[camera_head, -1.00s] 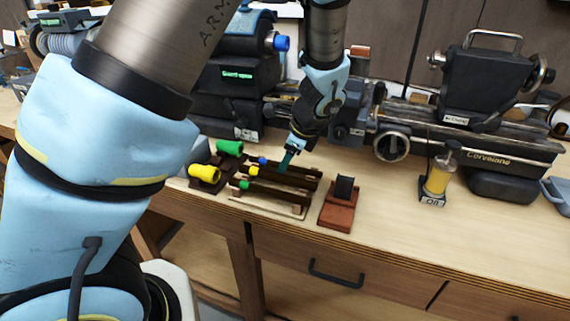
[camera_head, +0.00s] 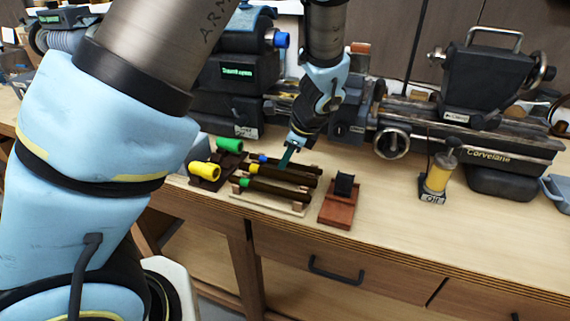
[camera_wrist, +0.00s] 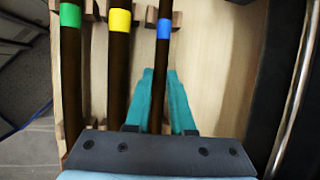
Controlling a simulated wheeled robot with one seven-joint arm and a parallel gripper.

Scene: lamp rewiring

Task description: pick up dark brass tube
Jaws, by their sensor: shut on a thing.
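Three dark brown tubes lie side by side on a pale wooden rack (camera_head: 268,203). They carry a blue band, a yellow band and a green band, and all look alike in darkness. My gripper (camera_head: 286,159) reaches down to the rear tube. In the wrist view its teal fingers (camera_wrist: 162,100) are shut on the blue-banded tube (camera_wrist: 162,58), one on each side. The yellow-banded tube (camera_wrist: 118,65) and the green-banded tube (camera_wrist: 70,65) lie to the left, clear of the fingers. The blue-banded tube still appears level with its neighbours. Its near end is hidden by my gripper.
A dark stand with a green piece (camera_head: 230,145) and a yellow piece (camera_head: 205,171) is left of the rack. A reddish block (camera_head: 338,207) with a black top is on the right. A lathe (camera_head: 450,140) runs behind. The bench front is clear.

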